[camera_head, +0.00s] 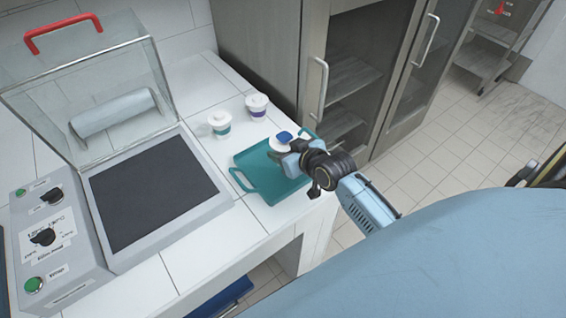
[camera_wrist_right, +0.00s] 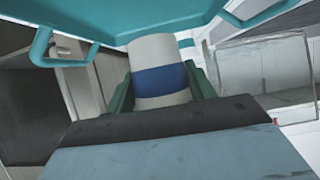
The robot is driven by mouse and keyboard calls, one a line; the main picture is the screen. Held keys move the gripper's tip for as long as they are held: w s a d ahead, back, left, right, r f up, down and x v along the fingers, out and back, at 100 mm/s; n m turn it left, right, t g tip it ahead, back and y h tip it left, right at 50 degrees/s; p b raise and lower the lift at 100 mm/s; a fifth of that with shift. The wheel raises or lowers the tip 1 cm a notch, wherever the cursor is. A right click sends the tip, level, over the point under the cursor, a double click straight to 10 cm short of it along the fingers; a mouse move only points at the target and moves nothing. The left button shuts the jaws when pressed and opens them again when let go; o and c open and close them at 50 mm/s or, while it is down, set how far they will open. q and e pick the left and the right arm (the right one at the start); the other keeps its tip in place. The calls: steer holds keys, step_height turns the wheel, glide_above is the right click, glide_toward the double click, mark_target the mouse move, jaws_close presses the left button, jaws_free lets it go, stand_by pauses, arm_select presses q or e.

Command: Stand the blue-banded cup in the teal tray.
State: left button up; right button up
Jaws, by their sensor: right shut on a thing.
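The blue-banded cup (camera_wrist_right: 153,82) is white with a wide blue band in the right wrist view. It also shows in the head view (camera_head: 280,145), partly hidden by my right gripper (camera_head: 291,152). My right gripper is shut on it, with one green finger on each side. The teal tray (camera_head: 250,181) lies on the white counter, its handles to the left and right. The cup is over the tray's far right part; I cannot tell whether its base touches the tray. My left gripper is not in view.
A green-banded cup (camera_head: 219,129) and a purple-banded cup (camera_head: 257,113) stand on the counter behind the tray. A machine with a clear lid and dark plate (camera_head: 150,190) is at the left. A grey cabinet (camera_head: 262,50) stands behind. The tray's near left part is clear.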

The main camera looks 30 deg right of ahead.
steer(key=shift+f+b, duration=0.35)
steer(key=shift+f, duration=2.35)
steer(key=shift+f, duration=0.2)
steer(key=o, duration=1.1)
steer(key=shift+c, duration=0.2)
steer(key=shift+r, duration=0.1)
steer(key=shift+s+r, duration=0.15)
steer(key=p+v, duration=0.1)
steer(key=v, duration=1)
steer(key=shift+s, duration=0.3)
